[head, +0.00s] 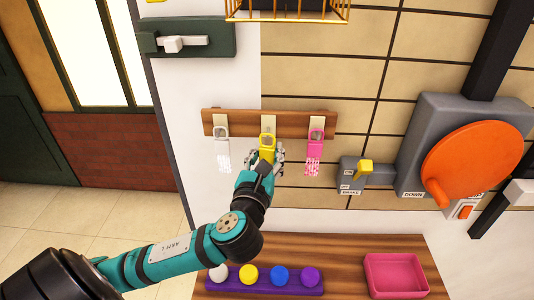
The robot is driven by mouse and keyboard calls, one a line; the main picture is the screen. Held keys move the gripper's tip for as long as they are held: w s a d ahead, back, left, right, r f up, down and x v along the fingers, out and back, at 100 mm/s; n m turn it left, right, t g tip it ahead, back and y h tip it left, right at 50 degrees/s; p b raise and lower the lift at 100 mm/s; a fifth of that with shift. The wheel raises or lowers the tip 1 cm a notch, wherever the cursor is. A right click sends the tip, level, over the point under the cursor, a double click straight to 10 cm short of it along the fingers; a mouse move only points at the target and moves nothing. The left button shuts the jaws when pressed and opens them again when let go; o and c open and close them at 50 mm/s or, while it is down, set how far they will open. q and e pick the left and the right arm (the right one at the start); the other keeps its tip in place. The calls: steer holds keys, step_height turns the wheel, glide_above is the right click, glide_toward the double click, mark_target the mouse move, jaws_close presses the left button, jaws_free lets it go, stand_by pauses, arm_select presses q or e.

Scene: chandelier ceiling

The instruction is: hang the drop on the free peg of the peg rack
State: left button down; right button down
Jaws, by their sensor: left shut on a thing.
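The wooden peg rack (243,123) is fixed to the wall in the middle of the head view. A whitish drop (222,156) hangs at its left peg and a pink drop (314,155) at its right peg. My left gripper (266,157) is shut on a yellow drop (267,140) in front of the middle peg. The top of the yellow drop overlaps the pale middle peg plate. I cannot tell whether its loop is around the peg or just in front of it. The gripper hides the lower part of the yellow drop. My right gripper is out of view.
A grey box with a yellow lever (365,167) and an orange disc (472,160) are on the wall at right. Below, the wooden table (340,250) bears a pink tray (396,275) and a purple holder (312,291) with several balls. A gold cage (290,15) hangs above.

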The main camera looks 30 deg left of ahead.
arm_select(q)
steer(key=shift+w, duration=0.1)
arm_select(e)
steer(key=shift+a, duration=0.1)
arm_select(q)
steer(key=shift+w+a+p, duration=0.4)
steer(key=shift+w+a, duration=0.3)
steer(key=shift+w, duration=0.25)
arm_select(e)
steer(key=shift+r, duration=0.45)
arm_select(q)
steer(key=shift+w, duration=0.1)
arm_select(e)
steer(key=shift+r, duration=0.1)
arm_select(q)
steer(key=shift+w+a, duration=0.1)
steer(key=shift+w, duration=0.05)
steer(key=shift+w+a+r+p, duration=0.1)
steer(key=shift+a+r+p, duration=0.1)
steer(key=shift+a+p, duration=0.15)
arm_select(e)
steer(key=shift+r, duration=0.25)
arm_select(q)
steer(key=shift+w+f, duration=0.1)
steer(key=shift+f, duration=0.35)
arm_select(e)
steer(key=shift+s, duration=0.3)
